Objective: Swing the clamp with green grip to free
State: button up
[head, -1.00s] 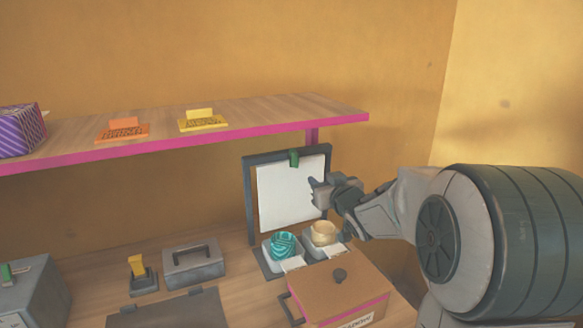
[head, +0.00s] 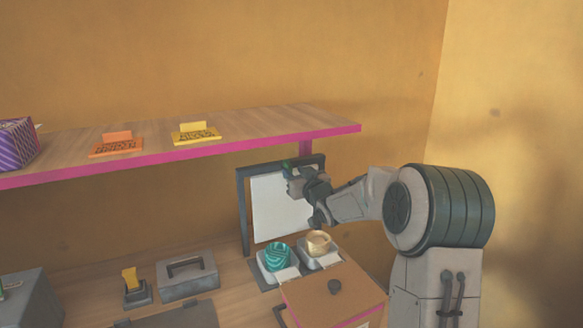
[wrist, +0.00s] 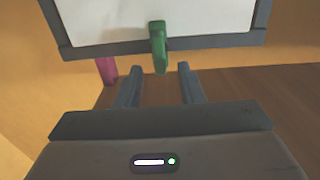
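The clamp's green grip (wrist: 158,48) hangs at the middle of the dark frame bar (wrist: 225,40) that borders a white sheet (wrist: 100,20) in the wrist view. In the head view only a bit of the green grip (head: 286,163) shows at the frame's top, mostly hidden by my gripper (head: 290,183). In the wrist view my gripper (wrist: 160,78) is open, its two fingers apart with the end of the green grip between or just beyond their tips. Whether they touch it I cannot tell.
A wooden shelf with a pink edge (head: 270,141) runs above left of the frame. Below it stand a teal bowl (head: 277,257), a tan bowl (head: 318,243) and a brown box with a knob (head: 350,295). A grey handled block (head: 187,278) lies left.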

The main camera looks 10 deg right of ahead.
jog(key=shift+x, duration=1.45)
grip_shut()
